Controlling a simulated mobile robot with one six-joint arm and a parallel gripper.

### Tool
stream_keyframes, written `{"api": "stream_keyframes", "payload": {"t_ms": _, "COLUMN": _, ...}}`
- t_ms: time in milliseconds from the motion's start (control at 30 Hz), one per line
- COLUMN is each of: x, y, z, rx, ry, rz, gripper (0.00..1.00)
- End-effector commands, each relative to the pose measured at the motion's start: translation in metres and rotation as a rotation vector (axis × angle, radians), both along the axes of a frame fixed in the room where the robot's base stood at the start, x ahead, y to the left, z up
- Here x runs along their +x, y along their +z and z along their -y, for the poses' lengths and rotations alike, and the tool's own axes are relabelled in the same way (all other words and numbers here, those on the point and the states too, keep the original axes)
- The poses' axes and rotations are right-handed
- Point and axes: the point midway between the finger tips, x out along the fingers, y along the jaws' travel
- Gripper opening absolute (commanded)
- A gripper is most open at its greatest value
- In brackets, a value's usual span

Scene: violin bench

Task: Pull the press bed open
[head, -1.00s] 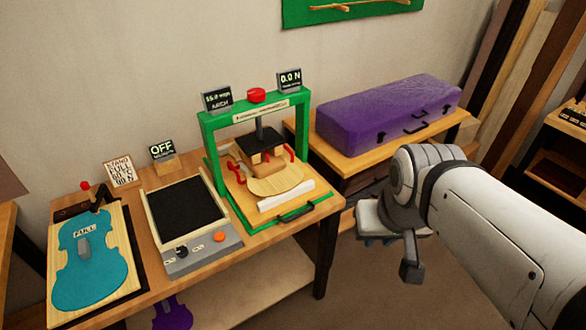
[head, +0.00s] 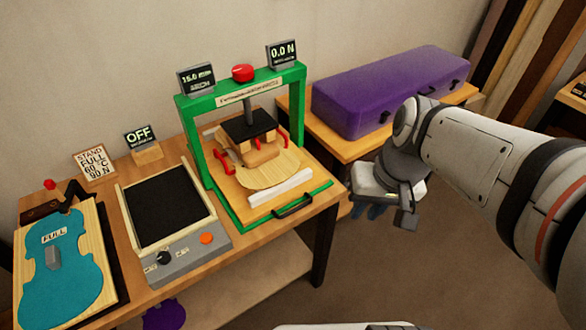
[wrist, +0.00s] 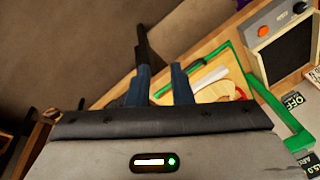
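The press (head: 186,121) has a green frame and a red knob on top. Its bed (head: 240,217) is a wooden board with a green edge. A black handle (head: 293,205) is on the bed's front edge. On the bed lie a pale wooden plate, a white strip and a block with red clamps. My gripper (head: 372,212) is right of the handle, apart from it and beyond the bench edge. In the wrist view my gripper (wrist: 160,68) shows two blue fingers with an empty gap. The bed's green edge (wrist: 206,57) shows beyond them; I cannot make out the handle there.
A purple case (head: 385,92) lies on a side table (head: 340,148) behind my arm. A dark hot plate (head: 168,205) and a blue violin form (head: 62,275) are left of the press. Open floor lies in front of the bench.

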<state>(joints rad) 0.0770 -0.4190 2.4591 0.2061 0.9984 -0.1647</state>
Motion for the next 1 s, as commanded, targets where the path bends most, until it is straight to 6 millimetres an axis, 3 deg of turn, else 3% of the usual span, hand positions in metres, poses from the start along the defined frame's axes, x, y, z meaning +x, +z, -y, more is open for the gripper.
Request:
{"api": "stream_keyframes", "payload": {"t_ms": 33, "x": 0.005, "y": -0.043, "z": -0.008, "rx": 0.071, "ry": -0.001, "rz": -0.069, "gripper": 0.2}}
{"api": "stream_keyframes", "payload": {"t_ms": 100, "x": 0.014, "y": -0.076, "z": -0.023, "rx": 0.192, "ry": 0.001, "rz": -0.147, "gripper": 0.2}}
{"api": "stream_keyframes", "payload": {"t_ms": 300, "x": 0.054, "y": -0.152, "z": -0.057, "rx": 0.577, "ry": -0.012, "rz": -0.278, "gripper": 0.2}}
{"api": "stream_keyframes", "payload": {"t_ms": 500, "x": 0.116, "y": -0.216, "z": -0.067, "rx": 0.961, "ry": -0.068, "rz": -0.251, "gripper": 0.2}}
{"api": "stream_keyframes", "payload": {"t_ms": 700, "x": 0.166, "y": -0.256, "z": -0.055, "rx": 1.204, "ry": -0.135, "rz": -0.14, "gripper": 0.2}}
{"api": "stream_keyframes", "payload": {"t_ms": 867, "x": 0.183, "y": -0.266, "z": -0.05, "rx": 1.277, "ry": -0.161, "rz": -0.087, "gripper": 0.2}}
{"api": "stream_keyframes", "payload": {"t_ms": 1000, "x": 0.188, "y": -0.267, "z": -0.062, "rx": 1.286, "ry": -0.163, "rz": -0.08, "gripper": 0.2}}
